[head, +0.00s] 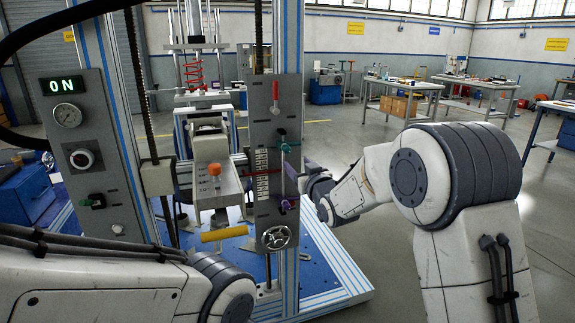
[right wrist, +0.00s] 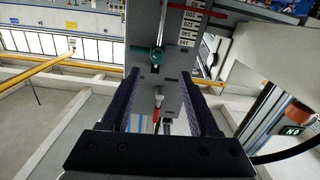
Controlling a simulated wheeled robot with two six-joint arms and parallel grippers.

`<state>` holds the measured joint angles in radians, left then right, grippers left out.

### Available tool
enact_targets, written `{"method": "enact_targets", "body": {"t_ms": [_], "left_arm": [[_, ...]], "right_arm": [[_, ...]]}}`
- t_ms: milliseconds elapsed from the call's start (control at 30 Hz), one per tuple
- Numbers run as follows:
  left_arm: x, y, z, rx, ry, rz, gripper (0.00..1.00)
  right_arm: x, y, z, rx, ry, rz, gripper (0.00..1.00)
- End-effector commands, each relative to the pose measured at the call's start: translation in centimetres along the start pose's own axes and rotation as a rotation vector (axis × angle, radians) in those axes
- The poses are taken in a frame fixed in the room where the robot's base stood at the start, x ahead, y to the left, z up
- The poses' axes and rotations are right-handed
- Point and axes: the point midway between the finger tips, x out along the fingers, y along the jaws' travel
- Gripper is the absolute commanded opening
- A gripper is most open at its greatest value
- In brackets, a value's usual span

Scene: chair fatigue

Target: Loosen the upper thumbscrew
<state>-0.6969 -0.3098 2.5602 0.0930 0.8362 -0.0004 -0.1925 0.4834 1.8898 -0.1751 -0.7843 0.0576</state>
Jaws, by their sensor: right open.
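The upper thumbscrew is a teal-green knob (head: 286,147) on the grey upright panel, beside the printed scale; it also shows in the right wrist view (right wrist: 157,55). My right gripper (head: 308,168) is at the panel's right side, below and to the right of the teal knob. In the right wrist view my right gripper (right wrist: 161,76) is open and empty, with the teal knob ahead of the fingertips and roughly between them. Contact with the knob is not visible. My left gripper is out of view.
The panel carries a red-handled lever (head: 275,95), a numbered scale (head: 262,172) and a handwheel (head: 276,237). A yellow handle (head: 224,234) and an orange-capped item (head: 214,170) are left of it. A blue-striped frame post (head: 288,60) stands close by. Workbenches are far back.

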Motion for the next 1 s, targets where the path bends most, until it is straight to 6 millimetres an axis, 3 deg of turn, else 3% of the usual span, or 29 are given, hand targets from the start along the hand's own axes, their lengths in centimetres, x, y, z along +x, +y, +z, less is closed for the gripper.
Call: {"method": "enact_targets", "body": {"t_ms": [167,600,800,1000], "left_arm": [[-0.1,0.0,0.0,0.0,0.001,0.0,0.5],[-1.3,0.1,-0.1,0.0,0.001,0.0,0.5],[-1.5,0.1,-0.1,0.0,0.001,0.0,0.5],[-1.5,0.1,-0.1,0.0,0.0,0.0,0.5]], "right_arm": [[1.5,0.5,-0.3,-0.002,0.03,0.004,0.62],[8.7,0.4,-0.5,-0.002,0.027,0.003,0.62],[10.3,0.5,-0.5,-0.002,0.026,0.003,0.62],[10.7,0.4,-0.4,-0.002,0.026,0.003,0.62]]}}
